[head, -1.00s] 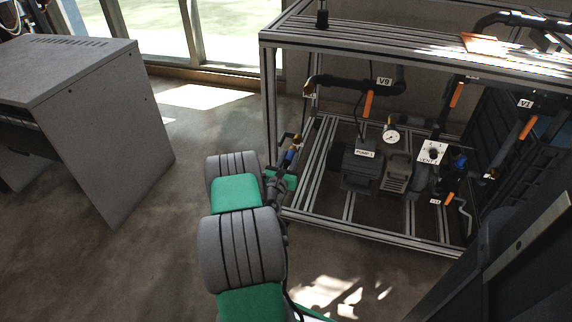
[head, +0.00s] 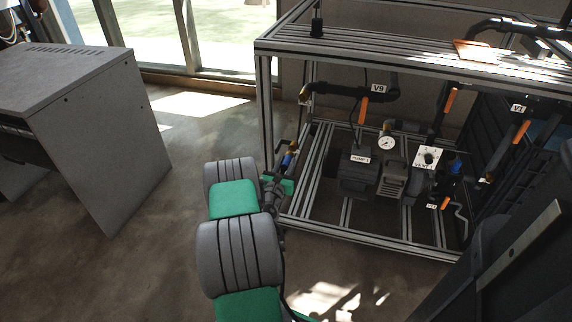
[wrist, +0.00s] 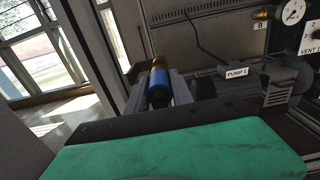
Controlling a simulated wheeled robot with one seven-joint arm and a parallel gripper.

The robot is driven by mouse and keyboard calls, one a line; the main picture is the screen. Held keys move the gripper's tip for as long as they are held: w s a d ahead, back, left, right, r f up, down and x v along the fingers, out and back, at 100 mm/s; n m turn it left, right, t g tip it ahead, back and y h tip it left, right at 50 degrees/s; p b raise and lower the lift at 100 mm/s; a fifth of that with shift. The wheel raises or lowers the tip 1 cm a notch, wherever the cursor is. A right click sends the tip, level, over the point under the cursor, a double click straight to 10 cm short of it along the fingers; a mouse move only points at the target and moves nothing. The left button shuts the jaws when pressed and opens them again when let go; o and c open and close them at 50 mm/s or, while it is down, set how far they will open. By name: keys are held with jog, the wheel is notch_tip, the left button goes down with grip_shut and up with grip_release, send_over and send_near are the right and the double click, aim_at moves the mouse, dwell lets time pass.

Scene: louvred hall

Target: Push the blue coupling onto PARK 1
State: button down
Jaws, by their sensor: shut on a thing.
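The blue coupling (head: 289,160) has a blue body and a brass end. It stands roughly upright just beside the front left post of the metal frame. My gripper (head: 282,180) is shut on it. In the wrist view the coupling (wrist: 160,92) sits between the two grey fingers of my gripper (wrist: 161,98), brass end away from me. The lower part of the coupling is hidden behind my gripper. I see no label reading PARK 1 in either view.
The metal frame (head: 266,110) holds a pump marked PUMP 1 (head: 358,175), a gauge (head: 386,143), a VENT box (head: 428,157) and pipes with orange-handled valves. A grey cabinet (head: 110,150) stands left. Open floor (head: 160,230) lies between cabinet and my arm.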

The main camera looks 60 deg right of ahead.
aim_at(284, 167)
jog(key=shift+w+d, duration=0.15)
jog(key=shift+d, duration=0.6)
jog(key=shift+w+d, duration=0.1)
jog(key=shift+d, duration=0.6)
jog(key=c, duration=1)
grip_release()
jog(key=shift+c, duration=0.2)
jog(key=a, duration=0.4)
jog(key=s+a, duration=0.1)
jog(key=a, duration=0.1)
jog(key=shift+a+f, duration=0.1)
jog(key=shift+a, duration=0.4)
